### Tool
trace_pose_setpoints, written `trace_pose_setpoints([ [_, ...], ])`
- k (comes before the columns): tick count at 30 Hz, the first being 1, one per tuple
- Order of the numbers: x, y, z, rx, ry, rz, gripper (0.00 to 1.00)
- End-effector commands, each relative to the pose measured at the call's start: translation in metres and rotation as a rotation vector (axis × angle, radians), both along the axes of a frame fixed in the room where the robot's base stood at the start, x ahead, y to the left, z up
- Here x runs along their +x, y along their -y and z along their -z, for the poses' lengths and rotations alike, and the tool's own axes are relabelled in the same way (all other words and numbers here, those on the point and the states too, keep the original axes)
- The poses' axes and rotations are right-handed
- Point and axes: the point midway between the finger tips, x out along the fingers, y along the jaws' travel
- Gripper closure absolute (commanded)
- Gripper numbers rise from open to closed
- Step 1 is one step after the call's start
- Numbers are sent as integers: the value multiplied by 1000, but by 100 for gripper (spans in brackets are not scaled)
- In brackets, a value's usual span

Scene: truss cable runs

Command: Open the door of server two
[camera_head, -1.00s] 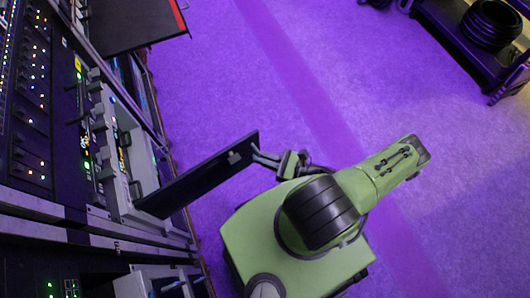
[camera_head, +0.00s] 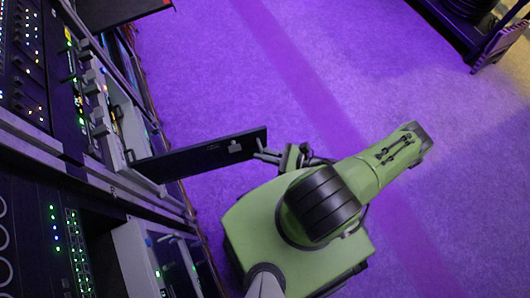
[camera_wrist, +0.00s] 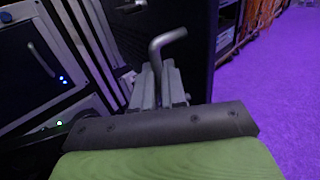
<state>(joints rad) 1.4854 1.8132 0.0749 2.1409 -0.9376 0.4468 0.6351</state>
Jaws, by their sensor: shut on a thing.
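A dark door panel (camera_head: 205,157) stands swung out from the server rack, its left end at a pale-fronted unit (camera_head: 122,125) and its free end over the aisle. No label showing which server this is can be read. My gripper (camera_head: 262,152) is at the free end of the door, at a small handle. In the wrist view my gripper (camera_wrist: 160,82) has its two grey fingers closed around the lower part of a bent metal handle (camera_wrist: 166,41). The dark door panel behind it also shows in the wrist view (camera_wrist: 196,28). The fingers partly hide the handle.
Rack units with lit indicators (camera_head: 68,235) fill the left side. Another dark panel (camera_head: 108,12) juts out at the upper left. A dark cart or shelf (camera_head: 455,25) stands at the upper right. The purple-lit floor (camera_head: 330,75) between them is clear.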

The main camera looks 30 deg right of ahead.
Motion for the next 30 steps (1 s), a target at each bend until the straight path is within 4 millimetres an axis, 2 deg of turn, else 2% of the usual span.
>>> trace_pose_setpoints([
  [1,-2,-6,-2,15,-2,-15,100],
  [4,-1,-6,-2,15,-2,-15,100],
  [5,-1,-6,-2,15,-2,-15,87],
  [6,-2,-6,-2,15,-2,-15,81],
  [9,-1,-5,-2,14,-2,-13,66],
  [10,-1,-5,-2,13,-3,-13,64],
  [26,0,-1,0,3,-2,-4,64],
  [30,-6,7,1,-1,-2,-1,64],
])
